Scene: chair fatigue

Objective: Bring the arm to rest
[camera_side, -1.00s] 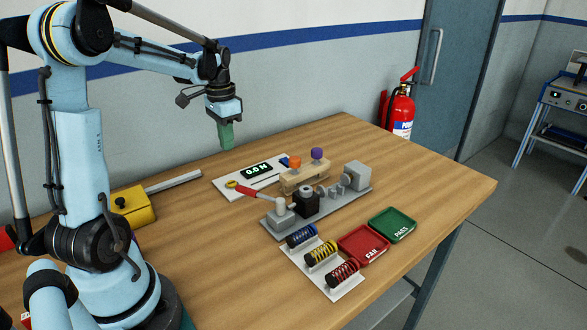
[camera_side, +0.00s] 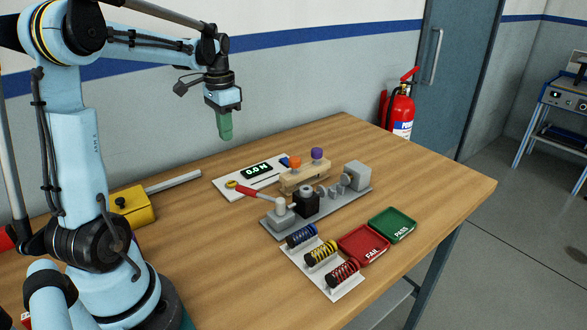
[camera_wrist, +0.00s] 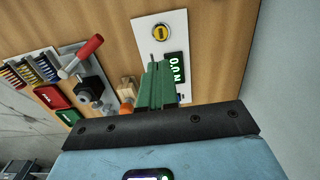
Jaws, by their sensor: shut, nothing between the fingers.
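My gripper (camera_side: 225,135) hangs above the back part of the table, pointing down, with its green fingers together and empty. In the wrist view the green fingers (camera_wrist: 155,84) are side by side over the edge of the white display panel. The fingers touch nothing on the table. My arm is bent, with its forearm roughly level above the table's back edge.
The display panel (camera_side: 228,189) reads 0.0 N. Nearby are the red-handled test fixture (camera_side: 330,208), a wooden block (camera_side: 303,178) with orange and purple knobs, a spring rack (camera_side: 350,287), the FAIL tray (camera_side: 376,254) and PASS tray (camera_side: 406,231). A yellow box (camera_side: 133,205) stands left.

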